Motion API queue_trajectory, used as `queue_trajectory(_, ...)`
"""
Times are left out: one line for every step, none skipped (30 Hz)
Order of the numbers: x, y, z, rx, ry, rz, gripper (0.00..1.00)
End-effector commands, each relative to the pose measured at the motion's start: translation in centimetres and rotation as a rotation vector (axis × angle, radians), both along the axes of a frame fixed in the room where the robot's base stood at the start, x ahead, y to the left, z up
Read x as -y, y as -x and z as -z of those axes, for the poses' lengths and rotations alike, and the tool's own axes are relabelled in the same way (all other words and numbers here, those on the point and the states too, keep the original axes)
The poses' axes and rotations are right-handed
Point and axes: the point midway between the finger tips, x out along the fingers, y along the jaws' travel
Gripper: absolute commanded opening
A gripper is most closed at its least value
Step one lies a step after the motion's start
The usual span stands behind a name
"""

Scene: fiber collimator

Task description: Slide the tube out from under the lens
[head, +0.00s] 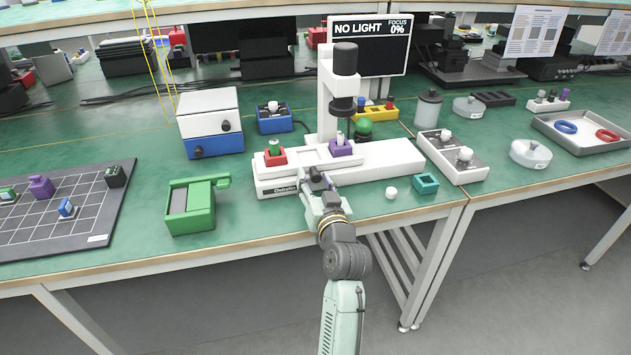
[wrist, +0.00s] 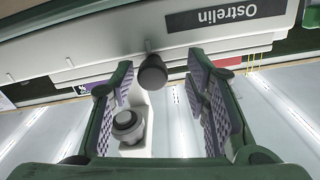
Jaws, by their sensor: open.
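The white instrument labelled Ostrelin (head: 395,170) stands mid-table, with its black lens (head: 343,106) hanging from the column. My gripper (head: 318,188) is at the front of the instrument. In the wrist view, my open gripper (wrist: 160,70) has a black knob (wrist: 152,72) on the stage's front between its fingers, with gaps at both sides. The lens also shows there (wrist: 128,122).
A screen (head: 368,45) behind reads NO LIGHT, focus 0%. A green ball (head: 364,128) sits behind the instrument's base. A green box (head: 190,207) stands at left; a teal block (head: 426,183) and white knob (head: 391,193) lie at front right. A blue-white box (head: 211,122) stands back left.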

Motion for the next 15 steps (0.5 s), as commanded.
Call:
queue_trajectory(0.1,0.0,0.0,0.001,0.000,0.001,0.43)
queue_trajectory(0.1,0.0,0.0,0.001,0.000,0.001,0.43)
queue_trajectory(0.1,0.0,0.0,0.001,0.001,0.002,0.43)
queue_trajectory(0.1,0.0,0.0,0.001,0.001,0.002,0.43)
queue_trajectory(0.1,0.0,0.0,0.001,0.001,0.002,0.43)
queue_trajectory(0.2,0.1,0.0,0.000,0.000,0.003,0.43)
queue_trajectory(0.2,0.3,0.0,0.000,0.000,0.003,0.43)
queue_trajectory(0.3,0.5,0.0,0.000,0.000,0.003,0.43)
queue_trajectory(0.4,0.9,0.0,0.000,-0.001,0.003,0.43)
queue_trajectory(0.6,1.2,0.0,0.000,-0.002,0.003,0.43)
queue_trajectory(0.7,1.7,0.0,0.000,-0.002,0.003,0.43)
queue_trajectory(1.0,2.4,0.1,-0.001,-0.001,0.005,0.43)
queue_trajectory(1.2,3.0,0.0,0.000,0.000,0.005,0.43)
queue_trajectory(1.4,3.6,0.1,-0.001,-0.001,0.006,0.43)
queue_trajectory(1.7,4.5,0.1,-0.001,-0.002,0.005,0.43)
